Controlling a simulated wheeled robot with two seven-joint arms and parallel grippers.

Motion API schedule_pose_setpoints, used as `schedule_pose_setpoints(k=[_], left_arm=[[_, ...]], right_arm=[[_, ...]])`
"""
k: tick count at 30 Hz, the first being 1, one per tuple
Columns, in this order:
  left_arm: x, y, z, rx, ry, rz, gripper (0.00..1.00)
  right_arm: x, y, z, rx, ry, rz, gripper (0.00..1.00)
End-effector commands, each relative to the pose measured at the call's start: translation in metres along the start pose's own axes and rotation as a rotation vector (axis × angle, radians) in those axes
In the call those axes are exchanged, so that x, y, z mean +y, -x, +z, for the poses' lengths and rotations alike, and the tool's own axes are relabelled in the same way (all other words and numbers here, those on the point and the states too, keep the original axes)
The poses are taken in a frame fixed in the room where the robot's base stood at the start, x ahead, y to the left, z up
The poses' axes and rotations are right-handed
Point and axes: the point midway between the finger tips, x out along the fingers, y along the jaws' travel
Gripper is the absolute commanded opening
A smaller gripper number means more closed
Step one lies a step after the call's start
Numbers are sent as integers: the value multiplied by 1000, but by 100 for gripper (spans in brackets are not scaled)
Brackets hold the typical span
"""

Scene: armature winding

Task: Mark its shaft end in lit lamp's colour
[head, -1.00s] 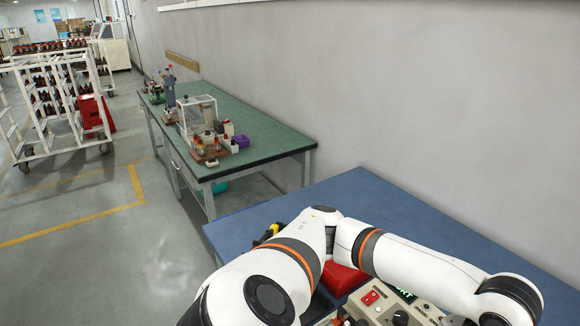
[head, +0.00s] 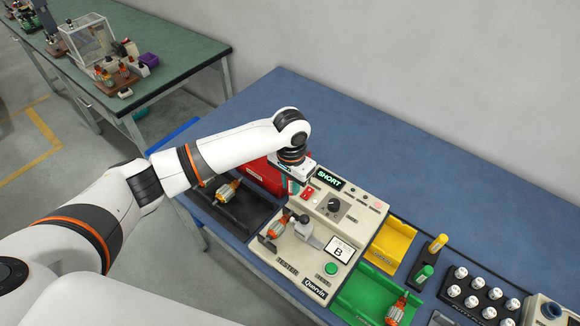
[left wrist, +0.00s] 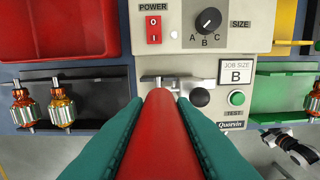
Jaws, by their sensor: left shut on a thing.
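My left gripper (left wrist: 158,130) is shut on a red marker (left wrist: 160,120), which points away from the wrist camera toward the tester (head: 318,235). In the head view this gripper (head: 290,180) hangs over the tester's left part. The tester's display (head: 329,179) reads SHORT; which small lamp is lit is unclear. An armature (head: 276,228) with orange windings sits in the tester's nest. In the left wrist view the marker and fingers hide it. A black and white part (left wrist: 295,145), seemingly my right gripper, shows at the lower right; its jaws are unclear.
A black tray (head: 245,215) with armatures is left of the tester, a red bin (head: 262,174) behind it. Yellow (head: 395,240) and green (head: 360,290) bins stand to the right; the green holds an armature. Yellow (head: 438,243) and green (head: 424,274) markers stand beyond.

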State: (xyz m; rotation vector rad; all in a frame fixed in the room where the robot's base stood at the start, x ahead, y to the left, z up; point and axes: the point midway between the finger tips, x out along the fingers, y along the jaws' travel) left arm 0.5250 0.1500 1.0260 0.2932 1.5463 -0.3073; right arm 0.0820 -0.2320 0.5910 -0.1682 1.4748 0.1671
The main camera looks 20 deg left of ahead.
Motion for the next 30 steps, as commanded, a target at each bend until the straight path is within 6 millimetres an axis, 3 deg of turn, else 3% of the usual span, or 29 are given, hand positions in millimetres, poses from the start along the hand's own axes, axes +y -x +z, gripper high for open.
schedule_pose_setpoints(k=[2,8,24,30], left_arm=[[0,0,4,5,-22,5,0],[2,-11,6,5,-34,9,0],[2,-61,5,5,-34,9,0],[2,-76,5,7,-31,7,0]], right_arm=[[-2,7,-3,5,1,-3,36],[-6,-1,-5,7,2,-7,36],[-6,-60,-5,0,-1,-8,36],[-2,-55,-3,-2,-3,-4,36]])
